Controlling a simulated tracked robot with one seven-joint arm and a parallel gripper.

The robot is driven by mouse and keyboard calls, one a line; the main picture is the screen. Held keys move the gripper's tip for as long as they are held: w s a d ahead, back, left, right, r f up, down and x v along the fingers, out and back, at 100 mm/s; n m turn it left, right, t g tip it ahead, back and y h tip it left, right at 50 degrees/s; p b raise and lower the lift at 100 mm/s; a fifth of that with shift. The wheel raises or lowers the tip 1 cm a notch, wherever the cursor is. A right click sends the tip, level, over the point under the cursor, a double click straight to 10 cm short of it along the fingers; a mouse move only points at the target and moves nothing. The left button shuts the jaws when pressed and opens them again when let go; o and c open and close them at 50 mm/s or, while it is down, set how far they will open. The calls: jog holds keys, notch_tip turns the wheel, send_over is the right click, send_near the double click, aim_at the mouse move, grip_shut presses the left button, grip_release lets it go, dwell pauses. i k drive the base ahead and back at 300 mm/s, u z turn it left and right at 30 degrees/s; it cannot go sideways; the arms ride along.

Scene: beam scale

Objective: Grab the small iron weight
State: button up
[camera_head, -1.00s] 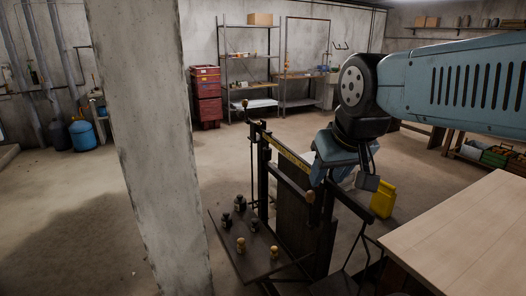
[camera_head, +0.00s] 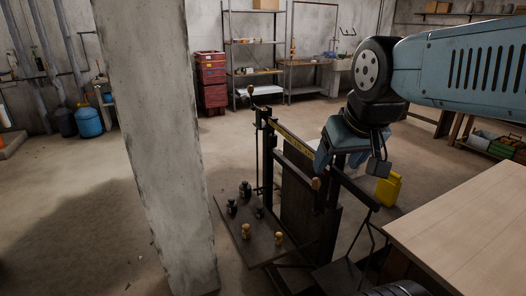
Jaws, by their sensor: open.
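The beam scale (camera_head: 296,150) stands in the middle with its dark weight plate (camera_head: 231,223) low on the left. On the plate are dark iron weights: one at the back (camera_head: 245,190), one at the left (camera_head: 232,207) and a smaller-looking one (camera_head: 259,212) to the right. Two brass-coloured weights, one left (camera_head: 246,231) and one right (camera_head: 279,238), stand nearer the front. My gripper (camera_head: 338,163) is open and hangs over the right part of the scale, up and to the right of the weights, apart from them. Its fingertips are partly hard to make out against the scale.
A concrete pillar (camera_head: 160,150) stands close left of the weight plate. A wooden table (camera_head: 470,225) fills the lower right. A yellow canister (camera_head: 388,189) stands behind the scale. Red crates (camera_head: 211,80) and shelves (camera_head: 255,55) are at the back. The floor at left is open.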

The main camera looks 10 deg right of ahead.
aim_at(260, 211)
jog(key=u, duration=1.25)
jog(key=k, duration=1.2)
jog(key=z, duration=0.25)
jog(key=i, duration=1.7)
